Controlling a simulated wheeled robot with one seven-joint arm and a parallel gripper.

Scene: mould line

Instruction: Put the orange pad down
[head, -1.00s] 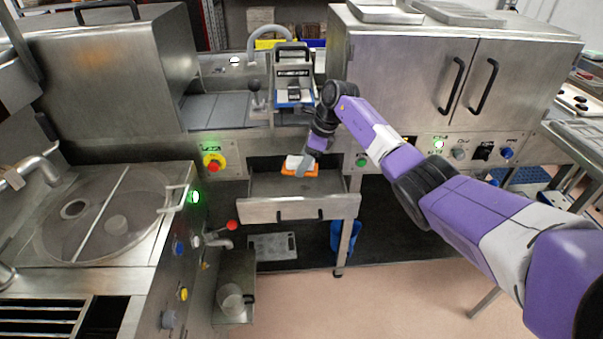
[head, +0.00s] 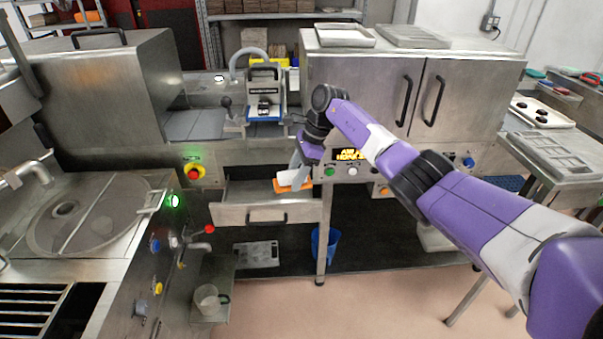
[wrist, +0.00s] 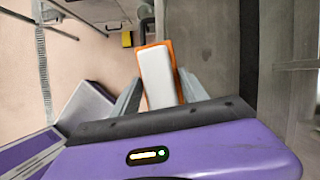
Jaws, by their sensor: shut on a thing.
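The orange pad (head: 293,187) is an orange piece with a white block on it. In the wrist view the pad (wrist: 158,78) lies between the two grey fingers, its orange edge showing around the white top. My gripper (head: 297,178) is shut on it. In the head view the pad appears in front of or over the right end of the open drawer (head: 250,215). I cannot tell its exact height, and no support shows clearly under it.
A steel press (head: 264,95) stands behind the drawer, and a steel cabinet (head: 380,85) stands to the right. A kettle-like vessel (head: 95,215) is at left. A blue bin (head: 325,243) sits below. Trays (head: 560,150) lie on a rack at far right.

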